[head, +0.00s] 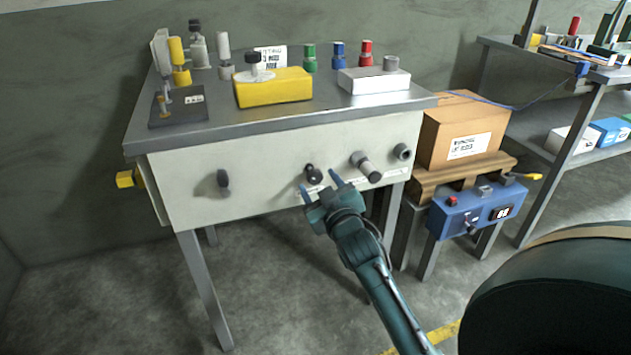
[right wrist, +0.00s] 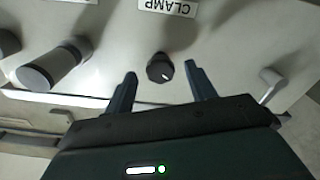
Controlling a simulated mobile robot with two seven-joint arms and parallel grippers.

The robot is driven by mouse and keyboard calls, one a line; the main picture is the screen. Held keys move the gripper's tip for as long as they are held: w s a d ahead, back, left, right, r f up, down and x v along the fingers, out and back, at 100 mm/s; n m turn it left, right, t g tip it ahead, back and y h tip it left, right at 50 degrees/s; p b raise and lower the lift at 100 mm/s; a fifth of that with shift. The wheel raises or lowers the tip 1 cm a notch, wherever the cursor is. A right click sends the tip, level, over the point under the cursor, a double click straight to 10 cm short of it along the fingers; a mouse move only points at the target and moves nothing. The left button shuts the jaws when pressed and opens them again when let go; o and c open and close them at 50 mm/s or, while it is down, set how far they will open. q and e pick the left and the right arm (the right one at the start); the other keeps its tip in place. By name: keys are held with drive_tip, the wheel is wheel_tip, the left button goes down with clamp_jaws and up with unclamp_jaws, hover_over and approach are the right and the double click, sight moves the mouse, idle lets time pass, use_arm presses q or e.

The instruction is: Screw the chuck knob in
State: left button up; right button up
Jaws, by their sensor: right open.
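A small black round knob (head: 313,174) with a light mark on its face sits on the cream front panel (head: 262,170) of the workbench. No chuck label can be read, so I cannot tell whether this is the chuck knob. My right gripper (head: 321,186) is open in front of the panel, its fingers pointing at this knob. In the right wrist view the black knob (right wrist: 160,68) shows between the two spread fingertips (right wrist: 160,80), with a gap on both sides. My left gripper is not in view.
The panel also bears a dark lever (head: 223,180), a thick grey cylinder (head: 366,166) and a dark round fitting (head: 403,152). A "CLAMP" label (right wrist: 168,6) shows in the right wrist view. A cardboard box (head: 462,130) and blue unit (head: 470,212) stand at right.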

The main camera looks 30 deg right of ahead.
sight(316, 180)
drive_tip(key=shift+x, duration=1.65)
drive_tip(key=c, duration=1)
drive_tip(key=shift+o, duration=0.2)
